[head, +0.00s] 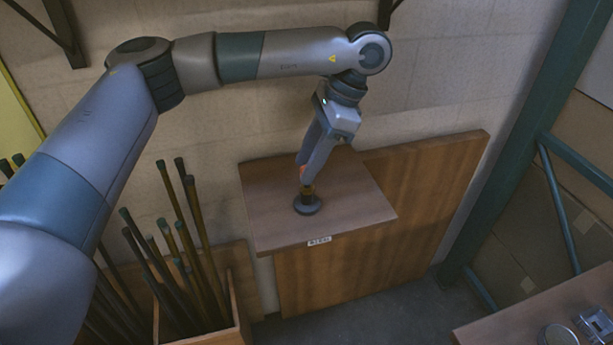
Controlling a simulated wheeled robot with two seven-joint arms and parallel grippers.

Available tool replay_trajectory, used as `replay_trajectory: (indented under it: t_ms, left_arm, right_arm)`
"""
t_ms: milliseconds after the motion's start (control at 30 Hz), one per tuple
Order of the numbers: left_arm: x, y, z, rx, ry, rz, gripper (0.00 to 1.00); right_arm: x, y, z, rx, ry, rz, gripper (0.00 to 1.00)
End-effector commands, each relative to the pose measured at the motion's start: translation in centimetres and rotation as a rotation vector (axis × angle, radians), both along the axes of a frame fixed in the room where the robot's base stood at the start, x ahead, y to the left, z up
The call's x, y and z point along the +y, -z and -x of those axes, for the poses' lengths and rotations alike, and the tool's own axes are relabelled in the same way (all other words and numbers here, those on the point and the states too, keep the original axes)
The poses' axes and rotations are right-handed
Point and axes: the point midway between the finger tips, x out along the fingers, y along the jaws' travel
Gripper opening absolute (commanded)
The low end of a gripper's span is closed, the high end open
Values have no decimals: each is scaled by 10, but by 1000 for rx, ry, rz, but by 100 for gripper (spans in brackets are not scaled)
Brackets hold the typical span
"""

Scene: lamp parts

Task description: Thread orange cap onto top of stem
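A dark round base (307,205) with a short dark stem (308,193) stands upright on the brown wooden shelf top. My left gripper (305,180) points down at the stem from above, its fingertips right at the stem's top. A small orange patch, seemingly the orange cap (303,172), shows at the left edge of the fingers, just above the stem. The fingers hide most of it and the stem's top. I cannot tell whether the cap touches the stem or how tightly the fingers close. My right gripper is not in view.
The shelf top (355,205) is otherwise clear and carries a small label on its front edge. A wooden bin of upright rods (190,260) stands at left. A teal post (510,150) rises at right. A table corner (500,325) with metal items is at lower right.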

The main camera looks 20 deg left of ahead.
Motion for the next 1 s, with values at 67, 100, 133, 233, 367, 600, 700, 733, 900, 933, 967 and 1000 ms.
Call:
replay_trajectory:
  t_ms: [67,100,133,233,367,600,700,733,900,933,967,1000]
  left_arm:
    - [-1,1,1,1,1,1,35]
    - [-1,1,1,3,2,1,35]
    - [-1,1,1,3,2,1,35]
    - [-1,2,1,5,-13,3,35]
    - [-1,1,1,6,-98,4,35]
    - [2,4,3,7,-393,5,35]
    - [2,4,3,7,-504,6,35]
    - [2,4,3,6,-529,6,35]
    - [2,3,4,5,-600,5,35]
    - [2,3,4,5,-601,5,35]
    - [2,3,3,5,-601,5,35]
    - [2,3,4,5,-600,5,35]
  right_arm:
    - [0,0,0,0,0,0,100]
    - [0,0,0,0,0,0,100]
    - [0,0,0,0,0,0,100]
    - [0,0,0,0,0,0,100]
    - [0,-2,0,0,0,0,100]
    - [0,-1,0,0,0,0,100]
    - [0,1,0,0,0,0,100]
    - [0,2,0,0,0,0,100]
    - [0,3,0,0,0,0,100]
    - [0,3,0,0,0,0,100]
    - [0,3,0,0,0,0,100]
    - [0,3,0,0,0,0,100]
